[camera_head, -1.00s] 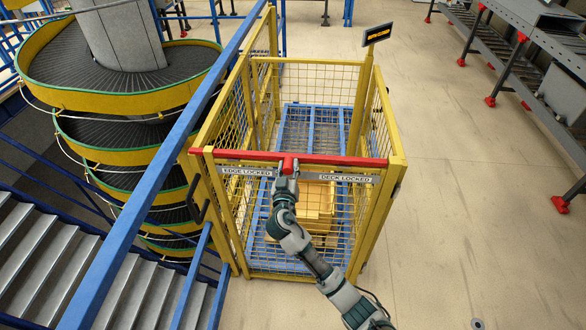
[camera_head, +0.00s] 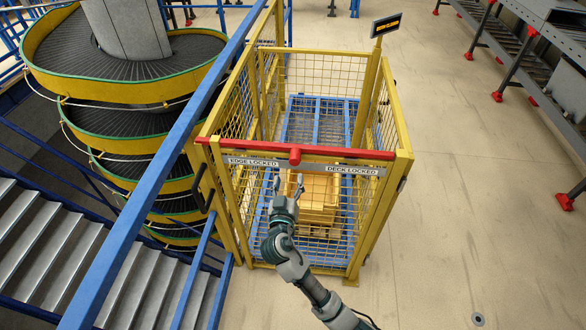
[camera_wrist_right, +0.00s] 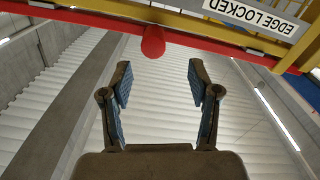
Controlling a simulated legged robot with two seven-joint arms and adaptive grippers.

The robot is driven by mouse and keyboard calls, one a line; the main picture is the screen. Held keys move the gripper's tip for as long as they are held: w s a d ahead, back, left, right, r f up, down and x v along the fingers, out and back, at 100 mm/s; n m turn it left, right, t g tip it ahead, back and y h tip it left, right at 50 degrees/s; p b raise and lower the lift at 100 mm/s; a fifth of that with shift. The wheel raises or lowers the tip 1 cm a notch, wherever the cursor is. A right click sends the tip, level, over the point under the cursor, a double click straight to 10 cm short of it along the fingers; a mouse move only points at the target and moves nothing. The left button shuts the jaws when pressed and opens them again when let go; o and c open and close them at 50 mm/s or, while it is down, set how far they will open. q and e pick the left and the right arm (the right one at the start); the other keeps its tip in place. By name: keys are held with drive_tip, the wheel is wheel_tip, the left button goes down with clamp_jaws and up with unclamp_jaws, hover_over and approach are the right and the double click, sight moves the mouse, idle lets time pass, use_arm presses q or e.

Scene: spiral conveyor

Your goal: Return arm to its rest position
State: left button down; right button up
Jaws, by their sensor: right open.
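My right gripper (camera_head: 287,190) is open and empty, in front of the yellow mesh cage and below its red bar (camera_head: 345,153). In the right wrist view my right gripper (camera_wrist_right: 160,85) shows two spread fingers with blue pads, and nothing is between them. The red bar's round knob (camera_wrist_right: 153,42) appears just beyond the fingertips, apart from them. The bar lies across the cage front above the labels "EDGE LOCKED" (camera_head: 252,163) and "DECK LOCKED" (camera_head: 352,169). My left gripper is in neither view.
The yellow cage (camera_head: 405,165) holds yellow crates (camera_head: 318,196) and a blue slatted deck (camera_head: 318,120). A blue rail (camera_head: 160,170), spiral conveyor (camera_head: 110,90) and stairs (camera_head: 60,250) stand at left. Open floor (camera_head: 470,200) lies at right. A sign (camera_head: 386,24) stands on a post.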

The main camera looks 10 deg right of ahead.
drive_tip(key=shift+v, duration=1.05)
drive_tip(key=s+d+f+n+g+y, duration=0.1)
drive_tip(key=s+d+f+g, duration=0.15)
drive_tip(key=f, duration=1.05)
drive_tip(key=s+d+f+n+g+y, duration=0.1)
drive_tip(key=s+f+n+g, duration=0.2)
drive_tip(key=f, duration=0.9)
drive_tip(key=s+d+f+g+y, duration=0.1)
drive_tip(key=s+f+g, duration=0.25)
drive_tip(key=f, duration=0.95)
drive_tip(key=s+d+f+g, duration=0.2)
drive_tip(key=s+d+f, duration=0.1)
drive_tip(key=s+f, duration=0.5)
drive_tip(key=s+d+f+m+g+y, duration=0.1)
drive_tip(key=s+d+f+g, duration=0.1)
drive_tip(key=s+f, duration=0.6)
drive_tip(key=s+d+f+g+y, duration=0.1)
drive_tip(key=s+d+f+g, duration=0.2)
drive_tip(key=s+f, duration=0.5)
drive_tip(key=s+d, duration=0.1)
drive_tip(key=s, duration=0.9)
drive_tip(key=shift+s+d+f+m, duration=0.2)
drive_tip(key=shift+d+f+m, duration=0.05)
drive_tip(key=shift+f+m, duration=0.05)
